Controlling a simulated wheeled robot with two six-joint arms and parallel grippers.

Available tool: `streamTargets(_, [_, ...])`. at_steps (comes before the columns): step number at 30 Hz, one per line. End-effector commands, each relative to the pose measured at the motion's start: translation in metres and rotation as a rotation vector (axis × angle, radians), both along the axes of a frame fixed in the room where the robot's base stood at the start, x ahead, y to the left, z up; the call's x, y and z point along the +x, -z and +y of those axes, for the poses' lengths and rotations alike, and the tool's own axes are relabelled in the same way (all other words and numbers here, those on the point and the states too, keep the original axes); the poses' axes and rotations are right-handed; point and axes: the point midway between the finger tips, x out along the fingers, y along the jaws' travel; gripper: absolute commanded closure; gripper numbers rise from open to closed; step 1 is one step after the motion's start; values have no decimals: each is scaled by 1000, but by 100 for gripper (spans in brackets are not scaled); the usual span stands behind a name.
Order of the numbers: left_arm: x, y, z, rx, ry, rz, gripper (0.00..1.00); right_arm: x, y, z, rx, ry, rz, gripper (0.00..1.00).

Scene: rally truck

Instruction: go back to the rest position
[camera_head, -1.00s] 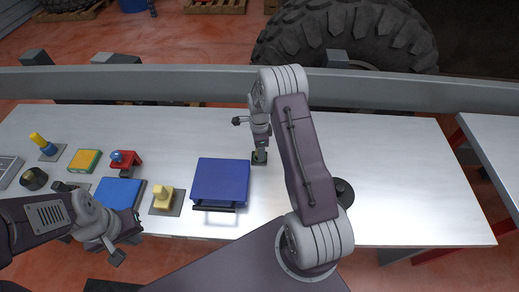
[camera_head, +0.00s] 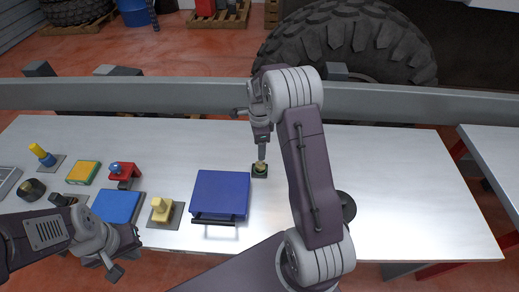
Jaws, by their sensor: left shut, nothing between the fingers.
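My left gripper (camera_head: 124,254) is at the lower left, over the table's front edge beside the blue pad. It is shut and empty. My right gripper (camera_head: 261,160) points down over a small dark block (camera_head: 260,171) with a yellowish top, right of the blue box. Its fingers are too small to tell whether they are open or shut, or whether they touch the block. My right arm hides part of the table behind it.
The white table (camera_head: 400,190) carries a blue box (camera_head: 221,193) with a dark handle, a blue pad (camera_head: 117,206), a yellow piece (camera_head: 162,211), a red stand (camera_head: 124,172) and a yellow-green block (camera_head: 83,172). The table's right part is clear. A grey beam (camera_head: 180,97) runs behind it.

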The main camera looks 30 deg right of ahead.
Motion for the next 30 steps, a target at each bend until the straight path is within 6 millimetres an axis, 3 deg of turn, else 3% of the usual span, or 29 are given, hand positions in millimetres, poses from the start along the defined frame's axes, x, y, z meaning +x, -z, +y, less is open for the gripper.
streamTargets(10, [0,0,0,0,0,0,100,2,-2,4,-1,-11,-5,41])
streamTargets(14, [0,0,0,0,0,0,100,12,-40,25,-16,-64,-77,41])
streamTargets(17, [0,0,0,0,0,0,100,-17,-67,57,-14,-149,-95,41])
streamTargets(21, [0,0,0,0,0,0,100,-80,-77,92,-26,-534,-109,41])
streamTargets(27, [0,0,0,0,0,0,100,-172,-52,109,-50,-1294,-87,41])
streamTargets(30, [0,0,0,0,0,0,100,-192,-38,108,-51,-1583,-66,41])
